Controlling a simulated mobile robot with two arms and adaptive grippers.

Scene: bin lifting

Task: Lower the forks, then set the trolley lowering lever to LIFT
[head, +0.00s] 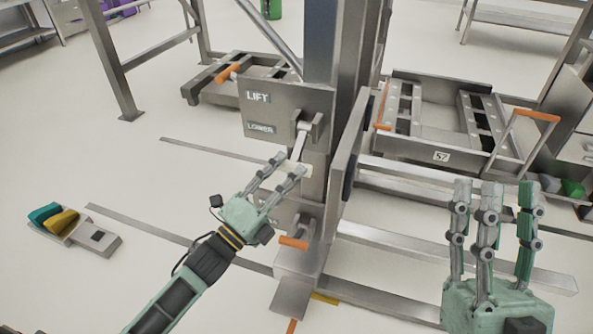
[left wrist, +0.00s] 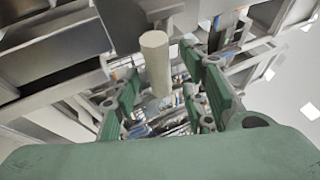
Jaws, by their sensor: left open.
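The lowering lever (head: 298,150) is a pale handle on the trolley mast, beside a grey panel (head: 285,112) with LIFT above LOWER. The lever slants downward, its pivot near the LOWER label. My left gripper (head: 283,166) is open, its fingers at the lever's lower end. In the left wrist view, the pale lever end (left wrist: 156,62) shows between the spread fingers of the left gripper (left wrist: 165,100); contact is unclear. Long metal bars (head: 420,175) run right from the mast near the floor; I cannot tell which are the forks. My right gripper (head: 496,190) is open and empty, fingers upward.
An orange pedal (head: 293,243) sits low on the mast. A metal trolley frame (head: 440,158) with an orange handle (head: 530,115) stands at the right. A small grey device with teal and yellow parts (head: 60,220) lies on the left floor. Floor left of the mast is mostly clear.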

